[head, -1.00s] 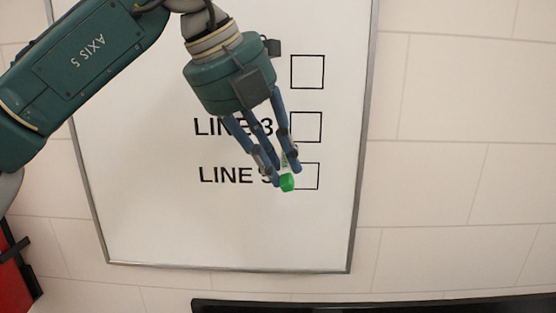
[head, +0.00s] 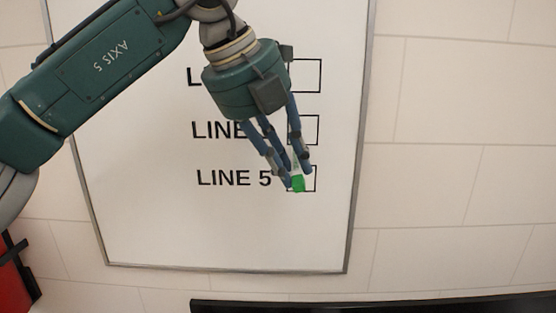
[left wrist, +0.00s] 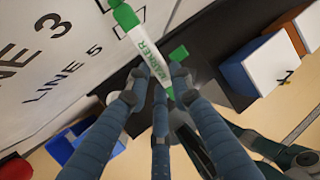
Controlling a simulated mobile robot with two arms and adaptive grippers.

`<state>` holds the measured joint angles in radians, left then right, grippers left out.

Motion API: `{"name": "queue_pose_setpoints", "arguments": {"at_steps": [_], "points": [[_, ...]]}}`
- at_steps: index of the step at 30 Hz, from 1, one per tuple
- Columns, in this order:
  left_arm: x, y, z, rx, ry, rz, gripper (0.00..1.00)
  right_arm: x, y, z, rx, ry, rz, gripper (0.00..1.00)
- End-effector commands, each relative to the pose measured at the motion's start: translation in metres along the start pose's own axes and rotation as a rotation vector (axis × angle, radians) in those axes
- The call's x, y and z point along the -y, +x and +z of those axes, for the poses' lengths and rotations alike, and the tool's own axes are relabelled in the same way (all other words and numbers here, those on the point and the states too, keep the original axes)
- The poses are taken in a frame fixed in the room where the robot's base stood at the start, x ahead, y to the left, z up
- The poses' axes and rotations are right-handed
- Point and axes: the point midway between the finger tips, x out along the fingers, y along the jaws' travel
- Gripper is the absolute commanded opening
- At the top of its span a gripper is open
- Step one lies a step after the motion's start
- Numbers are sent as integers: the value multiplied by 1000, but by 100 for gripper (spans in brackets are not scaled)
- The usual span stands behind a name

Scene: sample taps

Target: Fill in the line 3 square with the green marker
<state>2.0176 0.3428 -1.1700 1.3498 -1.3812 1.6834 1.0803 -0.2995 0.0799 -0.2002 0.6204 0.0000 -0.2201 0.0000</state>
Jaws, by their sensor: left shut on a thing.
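The whiteboard (head: 220,240) carries printed labels with outlined squares. The line 3 square (head: 314,130) is the middle one in view; its visible right part is white, and its left part and the "3" are behind my fingers. My left gripper (head: 298,176) is shut on the green marker (head: 298,184), in front of the line 5 square (head: 313,180), below the line 3 square. The left wrist view shows the white-bodied green marker (left wrist: 146,48) between the fingers, its green end toward the board. Whether it touches the board, I cannot tell.
A dark edge (head: 370,306) runs below the board in the head view. The left wrist view shows a blue and white box (left wrist: 258,68) at the right and a small green block-like thing (left wrist: 179,53) past the fingers. The wall right of the board is clear.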

Motion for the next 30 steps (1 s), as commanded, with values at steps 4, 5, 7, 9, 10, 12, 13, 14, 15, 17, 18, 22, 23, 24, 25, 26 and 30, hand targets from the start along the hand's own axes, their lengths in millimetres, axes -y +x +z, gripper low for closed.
{"name": "queue_pose_setpoints", "arguments": {"at_steps": [4, 5, 7, 9, 10, 12, 13, 14, 15, 17, 18, 22, 23, 24, 25, 26, 30], "points": [[11, 4, 0, -1, 1, 0, 6, 0, -3, 0, 0, 0, 0, 67], [11, 4, 0, -1, 1, 0, 6, 0, -3, 0, 0, 0, 0, 67], [13, 5, 0, -1, 0, 0, 6, 0, -3, 0, 0, 0, 0, 67], [15, 6, 0, -1, 1, -1, 6, 0, -4, 0, 0, 0, 0, 67], [16, 6, 0, -1, 1, -1, 6, 0, -4, 0, 0, 0, 0, 67], [21, 8, 0, -2, 1, -1, 6, 0, -6, 0, 0, 0, 0, 67], [23, 8, 0, -1, 1, -1, 6, 0, -7, 0, 0, 0, 0, 67], [26, 9, 0, -1, 0, -1, 6, 0, -7, 0, 0, 0, 0, 67], [29, 11, 0, -1, 1, 0, 6, 0, -8, 0, 1, 0, 0, 67], [34, 13, 0, -2, 2, 0, 6, 0, -10, 0, 1, 0, 0, 67], [37, 14, 1, -1, 2, 0, 6, 0, -11, 0, 1, 0, 0, 67], [44, 17, 1, 0, 1, -1, 6, 0, -12, 0, 1, 0, 0, 67], [44, 17, 1, 0, 1, -1, 6, 0, -13, 0, 1, 0, 0, 67], [45, 16, 2, 0, 0, -1, 6, 0, -14, -1, 1, 0, 0, 67], [45, 15, 2, 0, 0, -1, 6, 0, -15, -1, 1, 0, 0, 67], [46, 13, 3, 0, 0, -1, 6, 0, -16, -1, 1, 0, 0, 67], [47, 7, 6, 1, -1, -1, 6, -1, -22, -1, 1, 0, 0, 67]]}}
